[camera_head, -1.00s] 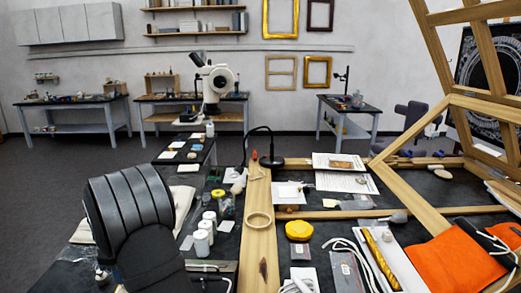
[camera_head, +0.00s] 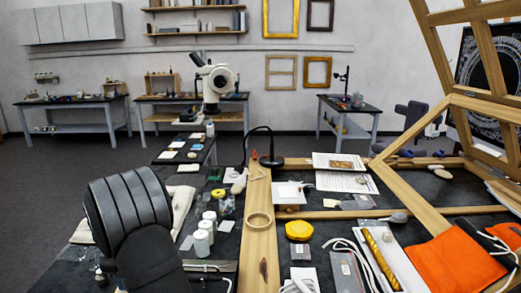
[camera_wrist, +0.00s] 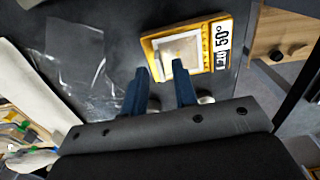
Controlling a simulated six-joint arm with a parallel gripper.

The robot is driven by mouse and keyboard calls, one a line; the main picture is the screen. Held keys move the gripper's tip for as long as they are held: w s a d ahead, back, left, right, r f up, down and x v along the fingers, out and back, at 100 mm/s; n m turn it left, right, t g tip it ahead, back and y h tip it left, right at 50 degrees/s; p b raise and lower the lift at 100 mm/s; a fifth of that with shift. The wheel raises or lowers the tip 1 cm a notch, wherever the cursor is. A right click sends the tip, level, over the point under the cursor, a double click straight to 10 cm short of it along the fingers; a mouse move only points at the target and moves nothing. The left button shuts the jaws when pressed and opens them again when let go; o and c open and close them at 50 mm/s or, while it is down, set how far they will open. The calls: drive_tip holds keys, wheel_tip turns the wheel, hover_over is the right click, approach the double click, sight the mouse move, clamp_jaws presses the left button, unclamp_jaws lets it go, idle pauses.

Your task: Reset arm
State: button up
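My gripper (camera_wrist: 158,74) shows in the wrist view as two blue fingers, held apart with nothing seen between them. Its tips are near the lower left edge of a yellow-framed item (camera_wrist: 150,47) with a pale window and a "50°" label; whether they touch cannot be told. In the head view, my dark arm stands at the lower left and my fingers are out of sight. A small gilt fragment (camera_head: 341,163) lies on white paper at the back of the bench. A long gilt piece (camera_head: 380,258) lies on a white tray at the front right.
A clear plastic bag (camera_wrist: 75,55) lies left of my fingers in the wrist view. White jars (camera_head: 202,241) stand right of my arm.

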wheel_tip(320, 180, up, 10)
drive_tip(key=f, duration=0.1)
drive_tip(key=w+d+f, duration=0.1)
drive_tip(key=w+d, duration=1.1)
drive_tip(key=w, duration=0.1)
drive_tip(key=shift+m, duration=0.4)
drive_tip(key=a+f, duration=0.2)
drive_tip(key=a, duration=0.1)
drive_tip(key=a+f, duration=0.2)
drive_tip(key=a, duration=0.2)
drive_tip(key=a+f, duration=0.3)
drive_tip(key=shift+a, duration=0.25)
drive_tip(key=f, duration=0.1)
drive_tip(key=a+f, duration=0.1)
drive_tip(key=f, duration=0.1)
drive_tip(key=shift+f, duration=0.7)
